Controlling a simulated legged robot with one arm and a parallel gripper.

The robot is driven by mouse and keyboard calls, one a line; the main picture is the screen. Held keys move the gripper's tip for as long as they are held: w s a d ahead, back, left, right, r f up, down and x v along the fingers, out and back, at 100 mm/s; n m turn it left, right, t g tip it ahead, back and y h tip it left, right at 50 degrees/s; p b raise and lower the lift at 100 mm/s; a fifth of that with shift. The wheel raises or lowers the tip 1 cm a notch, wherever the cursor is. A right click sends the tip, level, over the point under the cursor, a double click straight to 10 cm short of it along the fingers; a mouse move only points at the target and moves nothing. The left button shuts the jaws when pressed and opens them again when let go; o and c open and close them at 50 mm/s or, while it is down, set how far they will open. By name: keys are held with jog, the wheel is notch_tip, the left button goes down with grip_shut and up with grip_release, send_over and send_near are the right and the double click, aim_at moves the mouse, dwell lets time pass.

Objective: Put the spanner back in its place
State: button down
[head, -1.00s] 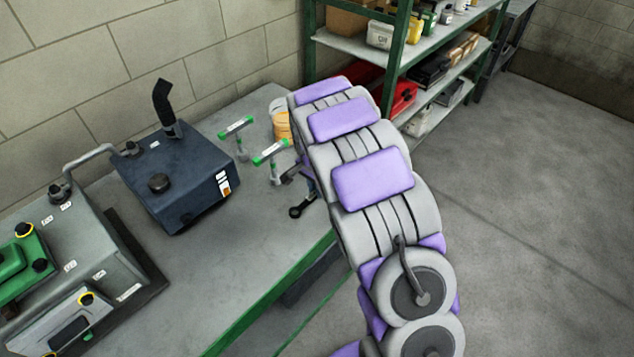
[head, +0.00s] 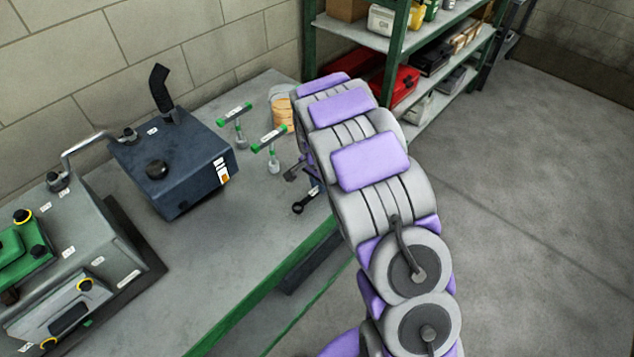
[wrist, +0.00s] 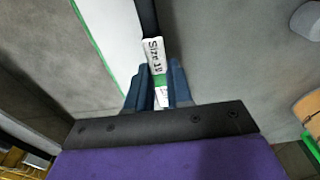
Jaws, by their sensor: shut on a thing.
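The spanner is dark, with a white tag reading "Size 10" or similar; in the wrist view the spanner (wrist: 147,18) runs up out of the picture from my gripper (wrist: 157,90). The two blue fingers are shut on its tagged part. In the head view the ring end of the spanner (head: 298,208) shows left of my arm, over the bench near its front edge. My arm hides most of the gripper there. Two T-shaped stands with green-ended, labelled bars, a rear stand (head: 236,114) and a front stand (head: 270,140), stand just left of the gripper.
The bench (head: 262,218) is bare in front of the stands. A dark blue machine (head: 185,165) and a grey-green unit (head: 85,235) stand to the left. An orange-and-cream round object (head: 281,115) sits behind the stands. A green-framed shelf (head: 398,50) stands beyond my arm.

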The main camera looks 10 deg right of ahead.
jog(key=shift+d, duration=0.2)
jog(key=shift+a+f, duration=0.1)
jog(key=shift+a+f, duration=0.15)
jog(key=shift+f, duration=0.75)
jog(key=c, duration=0.9)
grip_release()
jog(key=shift+c, duration=0.2)
